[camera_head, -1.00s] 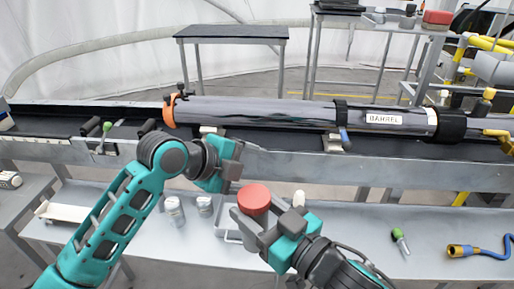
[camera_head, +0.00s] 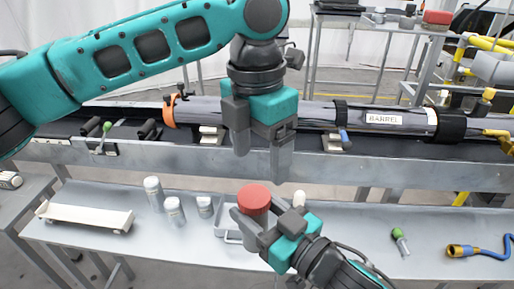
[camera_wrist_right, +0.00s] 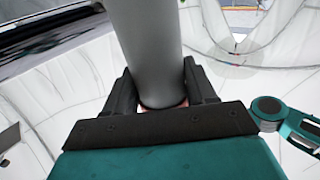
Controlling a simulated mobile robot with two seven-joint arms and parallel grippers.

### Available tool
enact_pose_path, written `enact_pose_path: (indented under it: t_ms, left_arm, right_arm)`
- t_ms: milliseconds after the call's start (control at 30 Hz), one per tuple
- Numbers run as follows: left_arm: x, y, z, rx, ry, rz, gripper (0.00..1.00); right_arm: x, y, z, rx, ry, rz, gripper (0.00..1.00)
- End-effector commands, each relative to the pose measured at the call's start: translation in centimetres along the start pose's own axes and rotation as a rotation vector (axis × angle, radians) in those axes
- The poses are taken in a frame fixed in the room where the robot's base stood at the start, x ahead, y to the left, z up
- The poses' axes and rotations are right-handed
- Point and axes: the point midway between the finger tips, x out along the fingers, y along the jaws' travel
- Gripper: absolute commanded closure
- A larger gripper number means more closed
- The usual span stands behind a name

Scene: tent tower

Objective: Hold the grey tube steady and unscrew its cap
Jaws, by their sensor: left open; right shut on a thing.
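The red cap (camera_head: 254,197) sits on top of the grey tube, which stands roughly upright above the front bench. Little of the tube shows below the cap in the head view. My right gripper (camera_head: 254,222) is shut on the grey tube. In the right wrist view the tube (camera_wrist_right: 146,45) passes between both fingers, with a thin red edge near its end. My left gripper (camera_head: 260,146) is open and empty, pointing down above the red cap and apart from it.
The front bench (camera_head: 340,240) holds several white-grey bottles (camera_head: 174,210), a pale tray (camera_head: 85,216), a green-tipped tool (camera_head: 399,240) and a blue hose (camera_head: 490,250). The long barrel (camera_head: 390,119) lies on the rail behind my left gripper.

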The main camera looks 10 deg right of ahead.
Motion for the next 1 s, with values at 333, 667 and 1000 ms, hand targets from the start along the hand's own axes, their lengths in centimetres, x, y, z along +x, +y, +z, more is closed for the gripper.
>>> enact_pose_path:
  t_ms: [333, 667, 1000]
  left_arm:
    - [2.7, 0.2, -0.5, 0.031, 0.028, 0.015, 0.21]
    - [7.0, 0.3, -0.5, 0.028, 0.024, 0.015, 0.21]
    - [7.6, 0.3, -0.6, 0.028, 0.024, 0.015, 0.21]
  right_arm:
    - [0.0, 0.0, -0.1, 0.000, 0.002, 0.000, 1.00]
    - [0.0, 0.0, -0.1, 0.000, 0.002, 0.000, 1.00]
    - [0.0, 0.0, -0.1, 0.000, 0.002, 0.000, 1.00]
